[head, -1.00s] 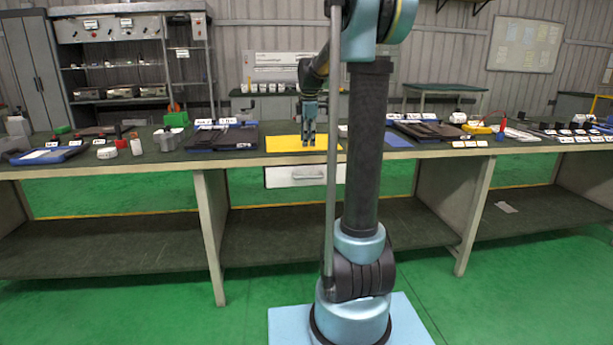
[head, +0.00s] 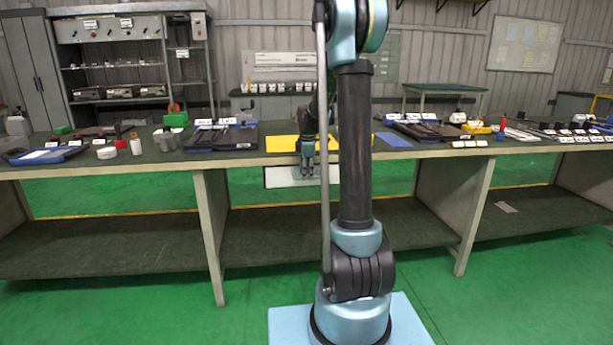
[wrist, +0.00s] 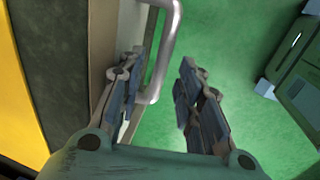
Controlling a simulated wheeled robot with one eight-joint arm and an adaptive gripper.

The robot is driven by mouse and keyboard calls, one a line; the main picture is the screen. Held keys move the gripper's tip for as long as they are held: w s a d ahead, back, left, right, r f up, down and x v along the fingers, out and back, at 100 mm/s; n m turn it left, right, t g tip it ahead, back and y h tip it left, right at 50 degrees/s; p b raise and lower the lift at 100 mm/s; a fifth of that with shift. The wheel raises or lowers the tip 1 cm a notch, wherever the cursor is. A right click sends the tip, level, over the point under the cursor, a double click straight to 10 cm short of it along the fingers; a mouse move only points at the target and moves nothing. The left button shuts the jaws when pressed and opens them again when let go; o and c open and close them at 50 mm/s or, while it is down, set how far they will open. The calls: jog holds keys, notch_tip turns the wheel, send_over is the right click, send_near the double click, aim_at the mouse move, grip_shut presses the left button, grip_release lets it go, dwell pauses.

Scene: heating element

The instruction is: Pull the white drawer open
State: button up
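The white drawer (head: 277,178) hangs under the front edge of the workbench and looks closed in the head view. Its silver bar handle (wrist: 168,35) shows in the wrist view. My gripper (wrist: 162,58) is open, its two fingers apart, with the handle in the gap between them. The left finger is on the bench side of the bar and the right finger is on the outer side, over the green floor. I cannot tell whether either finger touches the bar. In the head view my gripper (head: 307,172) is in front of the drawer and hides the handle.
The workbench (head: 230,160) edge runs just above the drawer. A yellow mat (head: 280,144) lies on top above it, and a blue mat (head: 393,139) to the right. Trays and tools stand on both sides. The floor in front is clear.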

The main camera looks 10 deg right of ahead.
jog(key=shift+f, duration=0.55)
jog(key=shift+w, duration=0.1)
grip_shut()
jog(key=s, duration=2.2)
jog(key=shift+s, duration=0.4)
grip_release()
